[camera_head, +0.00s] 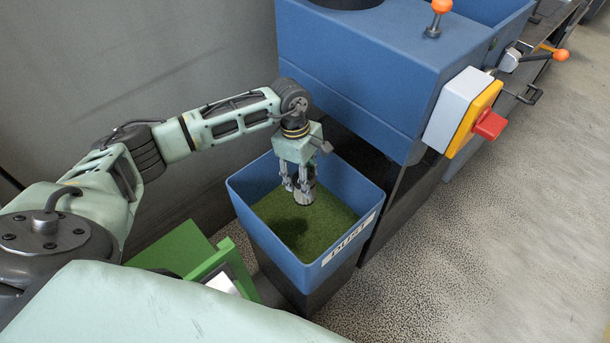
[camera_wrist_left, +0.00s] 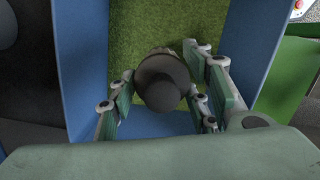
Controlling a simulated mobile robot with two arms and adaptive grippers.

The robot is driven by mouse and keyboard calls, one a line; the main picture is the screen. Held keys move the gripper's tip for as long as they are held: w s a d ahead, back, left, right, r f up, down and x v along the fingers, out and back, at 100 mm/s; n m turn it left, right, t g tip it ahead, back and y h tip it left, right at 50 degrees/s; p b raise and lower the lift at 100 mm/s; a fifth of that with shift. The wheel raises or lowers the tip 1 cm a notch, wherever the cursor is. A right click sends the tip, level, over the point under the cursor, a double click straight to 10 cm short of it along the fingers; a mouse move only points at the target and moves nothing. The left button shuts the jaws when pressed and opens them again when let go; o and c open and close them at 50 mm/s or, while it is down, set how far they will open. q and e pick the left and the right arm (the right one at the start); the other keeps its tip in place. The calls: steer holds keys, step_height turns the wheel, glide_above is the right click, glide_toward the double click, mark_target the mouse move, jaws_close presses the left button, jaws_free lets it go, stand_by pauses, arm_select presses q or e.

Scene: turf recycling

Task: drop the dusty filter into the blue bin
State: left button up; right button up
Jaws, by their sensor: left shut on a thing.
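The blue bin (camera_head: 238,199), labelled DUST on its front wall, stands open with green turf-like material inside. My left gripper (camera_head: 304,190) points down inside the bin's opening, above the green material. It is shut on the filter (camera_head: 305,194), a small greyish cylinder. In the left wrist view the filter (camera_wrist_left: 162,82) shows as a dark round end between the fingers of my left gripper (camera_wrist_left: 163,100). The bin's blue wall (camera_wrist_left: 82,70) and green contents lie behind it. The gap between filter and contents is hard to judge. My right gripper is not in view.
A large blue machine (camera_head: 360,70) with a grey and yellow box and red switch (camera_head: 489,125) stands right behind the bin. A green box-like unit (camera_head: 180,252) stands left of the bin. Speckled floor (camera_head: 480,250) is clear at the right.

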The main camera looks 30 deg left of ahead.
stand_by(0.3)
arm_select(q)
steer(key=o, duration=1.4)
steer(key=shift+c, duration=0.2)
step_height(320, 180, up, 12)
steer(key=a, duration=0.1)
steer(key=shift+a, duration=0.4)
steer(key=shift+w, duration=0.1)
